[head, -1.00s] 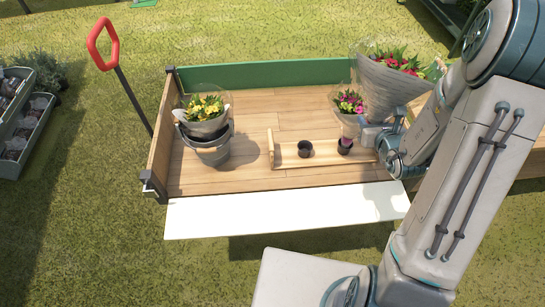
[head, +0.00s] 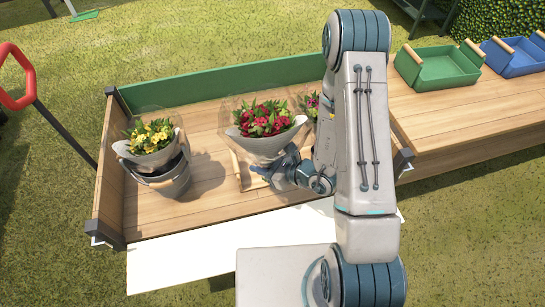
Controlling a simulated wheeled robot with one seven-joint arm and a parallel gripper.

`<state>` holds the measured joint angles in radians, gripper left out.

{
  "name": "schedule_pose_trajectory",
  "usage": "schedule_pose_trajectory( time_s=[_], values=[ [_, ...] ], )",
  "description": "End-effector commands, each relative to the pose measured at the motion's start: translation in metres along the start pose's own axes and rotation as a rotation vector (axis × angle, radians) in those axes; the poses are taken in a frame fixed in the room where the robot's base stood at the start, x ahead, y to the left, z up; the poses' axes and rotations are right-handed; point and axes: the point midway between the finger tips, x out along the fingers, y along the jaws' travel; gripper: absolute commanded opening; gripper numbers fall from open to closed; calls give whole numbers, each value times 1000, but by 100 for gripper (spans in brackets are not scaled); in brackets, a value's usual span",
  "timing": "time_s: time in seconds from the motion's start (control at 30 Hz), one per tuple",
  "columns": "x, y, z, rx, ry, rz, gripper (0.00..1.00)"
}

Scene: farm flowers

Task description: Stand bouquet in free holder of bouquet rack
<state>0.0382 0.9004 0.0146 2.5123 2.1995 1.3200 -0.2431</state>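A bouquet of red and pink flowers (head: 262,119) in a grey wrap is held upright by my gripper (head: 270,171), which is shut on its narrow lower part. It is over the left part of the wooden bouquet rack (head: 238,171), on the cart bed. The bouquet and my gripper hide most of the rack, including its free black holder, so I cannot tell whether the stem end is in or above that holder. A smaller pink bouquet (head: 309,105) shows behind, partly covered by my arm, on the rack's right side.
A grey bucket (head: 170,182) with a yellow bouquet (head: 150,137) stands at the left of the cart bed (head: 205,205). A white panel (head: 190,260) lies along the front edge. Green (head: 440,68) and blue (head: 513,57) trays sit on the right-hand table.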

Motion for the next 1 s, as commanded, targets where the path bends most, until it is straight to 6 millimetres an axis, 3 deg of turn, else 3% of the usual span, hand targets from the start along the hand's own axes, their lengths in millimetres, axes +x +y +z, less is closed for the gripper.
schedule_pose_trajectory(
  time_s=[0.8,1.0],
  values=[
    [13,-22,-14,-4,-3,-5,0],
    [31,-57,-27,1,0,-5,0]
  ],
)
